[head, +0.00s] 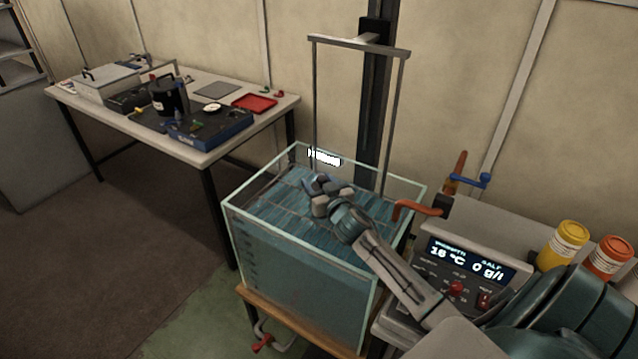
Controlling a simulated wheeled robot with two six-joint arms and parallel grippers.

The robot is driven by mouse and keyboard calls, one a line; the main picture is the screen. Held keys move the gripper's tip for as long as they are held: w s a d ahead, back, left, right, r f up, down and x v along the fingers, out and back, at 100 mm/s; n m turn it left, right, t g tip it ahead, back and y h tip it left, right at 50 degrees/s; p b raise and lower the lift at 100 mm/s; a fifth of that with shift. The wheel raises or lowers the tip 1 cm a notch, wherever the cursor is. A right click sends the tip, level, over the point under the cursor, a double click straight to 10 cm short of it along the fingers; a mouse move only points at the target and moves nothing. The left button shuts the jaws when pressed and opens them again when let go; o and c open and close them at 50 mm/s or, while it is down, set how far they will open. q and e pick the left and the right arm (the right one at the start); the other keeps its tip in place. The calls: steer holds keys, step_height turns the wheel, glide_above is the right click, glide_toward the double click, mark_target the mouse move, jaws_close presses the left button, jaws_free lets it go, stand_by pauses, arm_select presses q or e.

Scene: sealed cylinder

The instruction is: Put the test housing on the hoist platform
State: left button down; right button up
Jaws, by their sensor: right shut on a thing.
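My right gripper (322,190) reaches in from the lower right over the glass water tank (305,285). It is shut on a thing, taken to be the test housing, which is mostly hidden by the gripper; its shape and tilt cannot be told. The hoist has a dark upright post (374,110) behind the tank and a crossbar (358,45) with two thin rods going down into the tank. The hoist platform cannot be made out clearly through the water. A small white piece with dark marks (325,157) shows just beyond the gripper. My left gripper is out of view.
A control box (465,275) with a lit display, a yellow jar (562,243) and an orange jar (608,258) stand at the right. An orange handle (418,208) sticks out by the tank's right rim. A workbench (200,155) with a black pot (168,97) and red tray (255,103) stands back left.

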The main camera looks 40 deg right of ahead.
steer(key=o, duration=1.4)
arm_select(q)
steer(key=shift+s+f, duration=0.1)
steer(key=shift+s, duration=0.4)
arm_select(e)
steer(key=shift+o, duration=0.2)
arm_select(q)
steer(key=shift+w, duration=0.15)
arm_select(e)
steer(key=shift+s, duration=0.1)
arm_select(q)
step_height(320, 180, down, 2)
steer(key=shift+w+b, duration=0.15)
steer(key=shift+b, duration=0.9)
arm_select(e)
steer(key=v, duration=0.7)
steer(key=shift+s, duration=0.2)
